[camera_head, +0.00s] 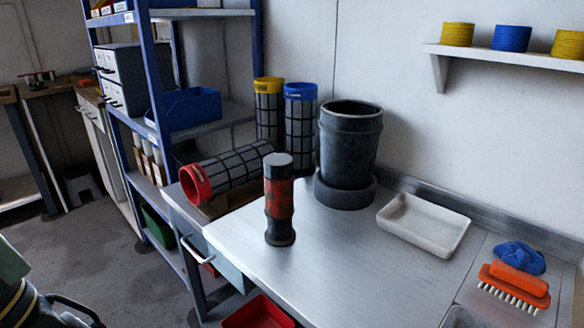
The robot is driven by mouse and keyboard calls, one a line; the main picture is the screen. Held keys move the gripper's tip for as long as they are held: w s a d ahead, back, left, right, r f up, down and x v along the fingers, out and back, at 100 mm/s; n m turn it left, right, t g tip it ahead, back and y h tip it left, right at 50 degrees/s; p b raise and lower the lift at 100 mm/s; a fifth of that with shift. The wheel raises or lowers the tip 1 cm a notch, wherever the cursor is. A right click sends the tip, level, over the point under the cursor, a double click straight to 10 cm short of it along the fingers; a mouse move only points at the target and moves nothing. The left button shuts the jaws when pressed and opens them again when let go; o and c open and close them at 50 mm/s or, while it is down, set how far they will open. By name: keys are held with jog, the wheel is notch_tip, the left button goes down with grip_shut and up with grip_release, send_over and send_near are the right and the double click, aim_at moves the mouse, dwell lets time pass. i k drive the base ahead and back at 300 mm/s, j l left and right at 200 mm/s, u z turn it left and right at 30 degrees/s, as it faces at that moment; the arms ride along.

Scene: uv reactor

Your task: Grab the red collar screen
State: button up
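The red collar screen (232,170) lies on its side at the left end of the steel worktop. It is a grey mesh cylinder with a dark grid. Its open red collar (195,183) points left and toward the camera, near the worktop's left edge. A brown block or support (215,206) shows beneath it. Its far right end is close to the upright screens, and a standing cylinder is close to its right side. My gripper is not in view.
A yellow collar screen (269,110) and blue collar screen (300,125) stand behind. A black-and-red cylinder (279,203) stands in front right. A black bucket (349,145), white tray (424,224) and orange brush (514,285) are farther right. Blue shelving (163,95) stands left. The worktop's front middle is clear.

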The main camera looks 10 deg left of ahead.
aim_at(202, 181)
jog(key=j+z, duration=0.25)
jog(key=z, duration=0.15)
jog(key=i+j+z, duration=0.1)
jog(key=j+z, duration=0.15)
jog(key=z, duration=0.2)
jog(key=j+z, duration=0.25)
jog(key=z, duration=0.15)
jog(key=k+j+z, duration=0.2)
jog(key=j, duration=0.15)
jog(key=j+z, duration=0.15)
jog(key=j, duration=0.25)
jog(key=k+j+z, duration=0.2)
jog(key=j, duration=0.15)
